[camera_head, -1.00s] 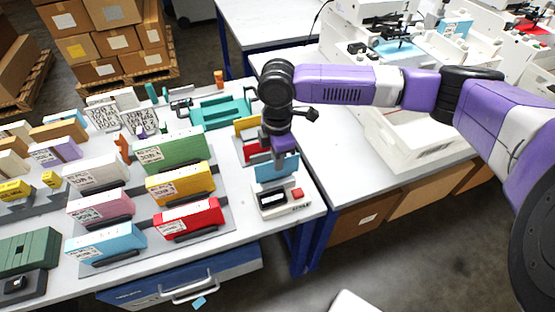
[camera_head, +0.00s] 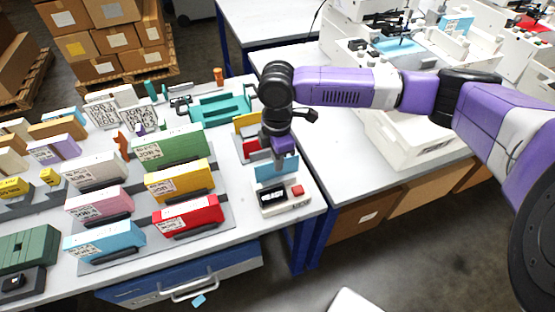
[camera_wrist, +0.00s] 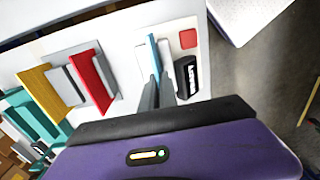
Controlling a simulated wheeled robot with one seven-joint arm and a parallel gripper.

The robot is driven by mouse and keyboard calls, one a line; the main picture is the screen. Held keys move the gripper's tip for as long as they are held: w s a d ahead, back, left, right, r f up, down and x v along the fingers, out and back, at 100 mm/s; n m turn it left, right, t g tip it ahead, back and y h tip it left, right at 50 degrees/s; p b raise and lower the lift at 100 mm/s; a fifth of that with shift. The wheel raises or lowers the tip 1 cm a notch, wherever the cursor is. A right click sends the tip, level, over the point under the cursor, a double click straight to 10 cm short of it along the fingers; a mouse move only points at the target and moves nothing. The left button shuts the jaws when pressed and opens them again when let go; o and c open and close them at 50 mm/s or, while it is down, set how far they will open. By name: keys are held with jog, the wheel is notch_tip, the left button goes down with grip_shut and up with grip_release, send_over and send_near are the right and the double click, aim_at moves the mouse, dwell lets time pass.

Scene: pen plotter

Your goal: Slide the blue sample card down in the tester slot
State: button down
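The blue sample card (camera_head: 276,168) stands upright at the back of the white tester (camera_head: 297,206), which has a dark display and a red button. My gripper (camera_head: 280,153) is right above the card, pointing down. In the wrist view, the two narrow grey fingers (camera_wrist: 157,93) lie close together on either side of the blue card's edge (camera_wrist: 154,56) and look shut on it. The tester's dark display (camera_wrist: 186,77) and red button (camera_wrist: 188,39) show to the right. The card's lower edge and how deep it sits in the slot are hidden.
Yellow (camera_wrist: 47,88) and red (camera_wrist: 92,82) cards stand in a holder beside the tester. Larger coloured boxes, including a red one (camera_head: 188,216), fill the table to the left. The table's right edge is close to the tester.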

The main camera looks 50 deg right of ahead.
jog(key=shift+f+b, duration=0.55)
jog(key=shift+f, duration=0.6)
dwell(0.4)
jog(key=c, duration=1.6)
grip_release()
jog(key=shift+o, duration=0.2)
jog(key=shift+r+b, duration=0.3)
jog(key=shift+r, duration=3.6)
